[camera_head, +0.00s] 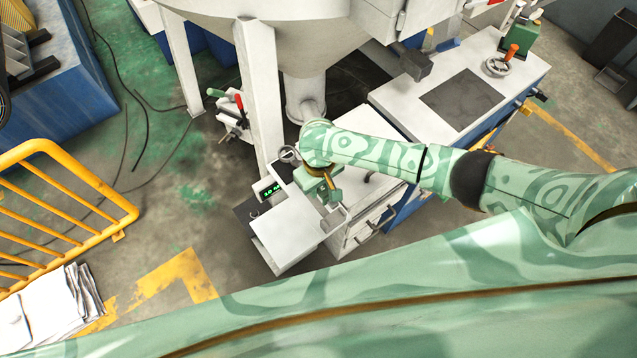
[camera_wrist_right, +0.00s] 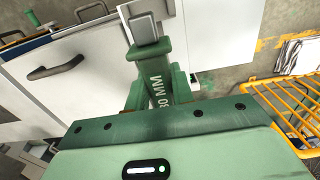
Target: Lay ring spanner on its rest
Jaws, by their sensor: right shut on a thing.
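My right gripper (camera_head: 334,203) points down over the pale cabinet under the hopper, at the edge of a white flat shelf. It is shut. In the wrist view its green fingers and grey tips (camera_wrist_right: 146,28) are together, mostly hiding what they hold. A thin pale grey bar (camera_head: 336,219) shows just below the fingers in the head view; it appears to be the ring spanner, but its ring end cannot be made out. I cannot pick out the spanner's rest with certainty. My left gripper is not in view.
A white shelf (camera_head: 290,230) lies left of the gripper, with a lit green display (camera_head: 271,190) behind it. Drawer handles (camera_head: 378,220) stick out at the right. The white hopper leg (camera_head: 258,95) stands close behind. A yellow rail (camera_head: 75,175) is at left; the floor between is clear.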

